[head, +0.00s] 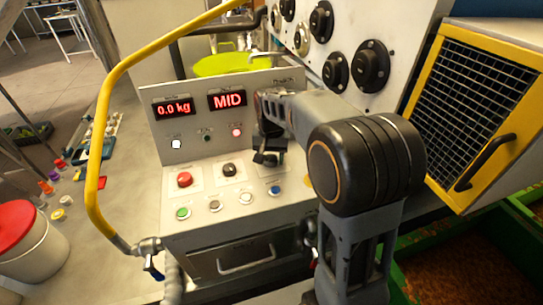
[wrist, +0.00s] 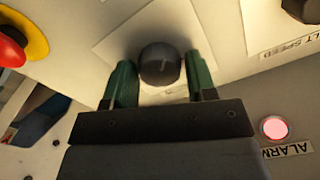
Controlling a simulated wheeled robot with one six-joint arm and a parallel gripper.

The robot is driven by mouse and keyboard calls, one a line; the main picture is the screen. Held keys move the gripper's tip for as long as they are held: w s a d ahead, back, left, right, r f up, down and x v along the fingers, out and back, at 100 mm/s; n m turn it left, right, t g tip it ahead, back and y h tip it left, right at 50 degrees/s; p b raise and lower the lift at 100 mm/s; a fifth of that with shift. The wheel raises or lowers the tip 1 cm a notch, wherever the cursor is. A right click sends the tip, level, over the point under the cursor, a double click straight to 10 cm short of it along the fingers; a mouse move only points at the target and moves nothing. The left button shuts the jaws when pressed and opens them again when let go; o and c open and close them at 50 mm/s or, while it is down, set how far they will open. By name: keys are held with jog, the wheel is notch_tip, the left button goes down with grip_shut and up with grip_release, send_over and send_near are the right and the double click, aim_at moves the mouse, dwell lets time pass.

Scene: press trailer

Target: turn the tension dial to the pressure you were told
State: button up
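My gripper (wrist: 160,78) points at the control panel, its two green fingers on either side of a dark round dial (wrist: 160,64) on a white plate. The fingers look open, with narrow gaps at the knob; contact is not clear. A faint pale line marks the dial's face, and its label is hidden. In the head view my gripper (head: 268,156) covers this dial. The red display (head: 227,99) reads "MID" and the display beside it (head: 173,108) reads "0.0 kg".
A red button with yellow surround (wrist: 12,48) is close left in the wrist view; the lit alarm lamp (wrist: 274,127) is at right. Another black knob (head: 229,169) and a red button (head: 184,180) are on the panel. A yellow rail (head: 100,120) curves along its left side.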

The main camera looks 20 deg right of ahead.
aim_at(271, 158)
jog(key=o, duration=0.3)
notch_tip(271, 158, up, 14)
dwell(0.7)
jog(key=shift+f, duration=0.1)
